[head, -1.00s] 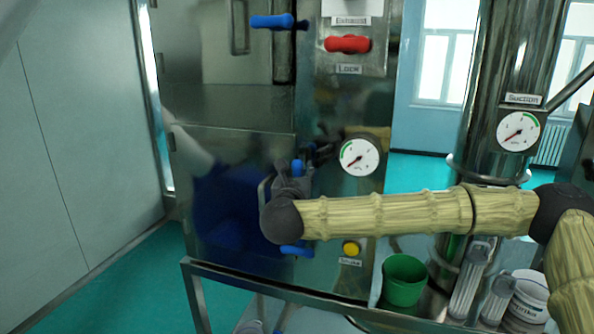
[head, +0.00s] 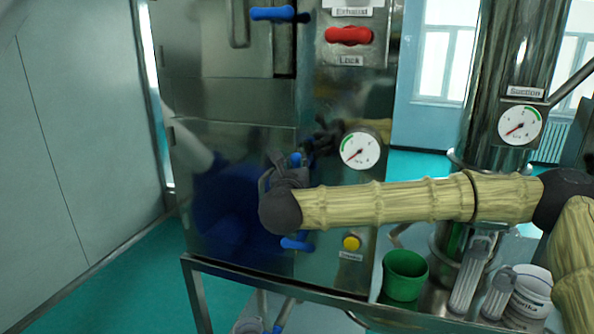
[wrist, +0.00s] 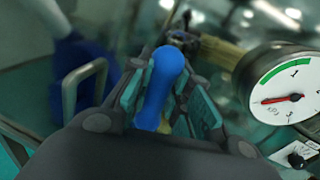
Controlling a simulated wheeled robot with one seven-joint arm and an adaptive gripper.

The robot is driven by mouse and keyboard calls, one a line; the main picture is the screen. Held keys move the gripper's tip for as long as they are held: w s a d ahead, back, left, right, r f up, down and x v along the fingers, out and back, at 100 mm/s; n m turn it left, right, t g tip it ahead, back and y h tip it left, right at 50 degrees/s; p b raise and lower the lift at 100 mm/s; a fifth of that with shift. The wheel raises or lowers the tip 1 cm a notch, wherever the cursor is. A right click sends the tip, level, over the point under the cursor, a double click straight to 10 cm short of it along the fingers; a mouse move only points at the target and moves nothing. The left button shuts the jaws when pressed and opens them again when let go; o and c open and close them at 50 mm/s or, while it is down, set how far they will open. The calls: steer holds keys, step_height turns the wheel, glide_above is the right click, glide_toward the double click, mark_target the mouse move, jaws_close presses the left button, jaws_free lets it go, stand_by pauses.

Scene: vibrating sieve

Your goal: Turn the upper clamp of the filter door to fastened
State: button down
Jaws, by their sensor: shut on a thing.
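The filter door (head: 235,215) is the lower shiny steel door of the cabinet, and it appears closed. Its upper clamp has a blue handle (head: 296,160), mostly hidden behind my gripper (head: 286,172) in the head view. In the wrist view the blue handle (wrist: 160,82) stands nearly upright between the fingers of my gripper (wrist: 158,88), which is shut on it. A lower blue clamp (head: 296,243) lies roughly sideways beneath my wrist. The door's metal pull handle (wrist: 84,88) is left of the fingers in the wrist view.
A pressure gauge (head: 360,150) sits close to the right of my gripper. A yellow button (head: 351,243) is below it. Higher up are another blue handle (head: 273,13) and a red lock handle (head: 348,36). A green cup (head: 404,276) stands at the lower right.

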steer(key=n+b, duration=0.1)
steer(key=n, duration=0.1)
steer(key=n+b, duration=0.1)
steer(key=n, duration=0.1)
steer(key=shift+w+a+f+g+b, duration=0.1)
steer(key=shift+a+g+b, duration=0.2)
steer(key=shift+g, duration=0.1)
steer(key=n+b, duration=0.1)
steer(key=n, duration=0.2)
steer(key=shift+a+f+g+h, duration=0.1)
steer(key=shift+a+g+h, duration=0.05)
steer(key=shift+g+h, duration=0.15)
steer(key=shift+w+a+f+n+g+h+b, duration=0.1)
steer(key=shift+f+n+g+h+b, duration=0.2)
steer(key=shift+n, duration=0.9)
steer(key=shift+s+n+g+h+b, duration=0.1)
steer(key=shift+n+h, duration=0.25)
steer(key=shift+n, duration=0.85)
steer(key=shift+w+a+f+n+g+h+b, duration=0.1)
steer(key=shift+f+n+g+h+b, duration=0.2)
steer(key=shift+n, duration=0.9)
steer(key=shift+r, duration=0.1)
steer(key=c, duration=1.3)
jaws_free()
